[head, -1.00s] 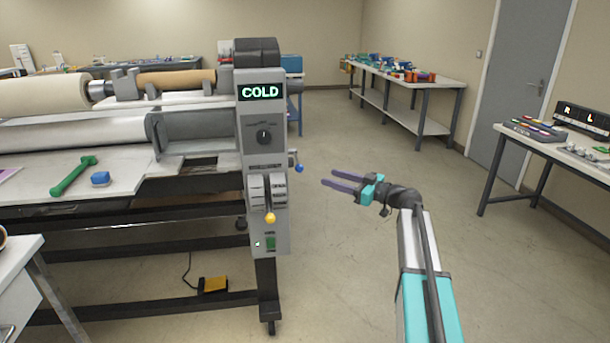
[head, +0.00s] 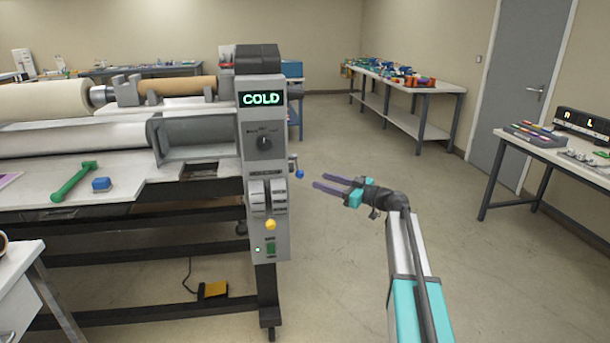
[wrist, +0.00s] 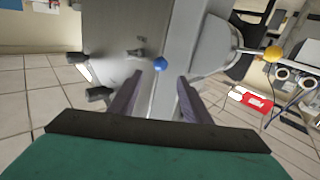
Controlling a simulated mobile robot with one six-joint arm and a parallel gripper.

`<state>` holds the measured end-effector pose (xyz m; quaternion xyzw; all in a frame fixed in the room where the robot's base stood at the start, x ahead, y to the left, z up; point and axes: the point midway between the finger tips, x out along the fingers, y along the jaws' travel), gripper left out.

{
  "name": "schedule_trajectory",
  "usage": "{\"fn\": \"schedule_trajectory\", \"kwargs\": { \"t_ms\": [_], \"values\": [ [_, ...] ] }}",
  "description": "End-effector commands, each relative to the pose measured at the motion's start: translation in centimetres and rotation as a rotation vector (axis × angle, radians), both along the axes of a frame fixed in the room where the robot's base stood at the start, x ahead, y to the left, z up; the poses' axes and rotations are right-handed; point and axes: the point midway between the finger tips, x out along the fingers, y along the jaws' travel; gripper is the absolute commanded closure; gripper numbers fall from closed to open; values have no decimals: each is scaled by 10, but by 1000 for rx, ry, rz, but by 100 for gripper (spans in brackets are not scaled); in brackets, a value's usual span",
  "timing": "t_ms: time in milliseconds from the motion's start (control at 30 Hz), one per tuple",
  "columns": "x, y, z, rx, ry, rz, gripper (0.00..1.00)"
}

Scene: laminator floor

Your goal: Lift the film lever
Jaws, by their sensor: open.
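The laminator's grey control column (head: 256,200) carries a lit COLD display. A lever with a yellow knob (head: 271,225) hangs low on its front. A smaller lever with a blue knob (head: 300,174) sticks out from its right side. I cannot tell by label which is the film lever. My gripper (head: 318,182) is open and empty, just right of the blue knob and apart from it. In the wrist view, the blue knob (wrist: 160,64) sits ahead between the two fingertips (wrist: 160,78). The yellow knob (wrist: 272,54) is off to the right there.
A green tool (head: 73,182) and a blue block (head: 102,184) lie on the laminator bed. A yellow pedal (head: 213,290) is on the floor. Benches stand at the back and right (head: 545,145). The floor between (head: 400,160) is clear.

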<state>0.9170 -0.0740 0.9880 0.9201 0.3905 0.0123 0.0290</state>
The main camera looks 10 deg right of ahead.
Motion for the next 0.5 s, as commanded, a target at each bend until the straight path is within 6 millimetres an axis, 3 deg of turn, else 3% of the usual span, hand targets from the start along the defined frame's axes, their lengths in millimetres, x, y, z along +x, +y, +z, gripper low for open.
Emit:
{"fn": "schedule_trajectory", "kwargs": {
  "t_ms": [500],
  "values": [
    [52, 52, 1, 1, 1, 1, 56]
  ]
}}
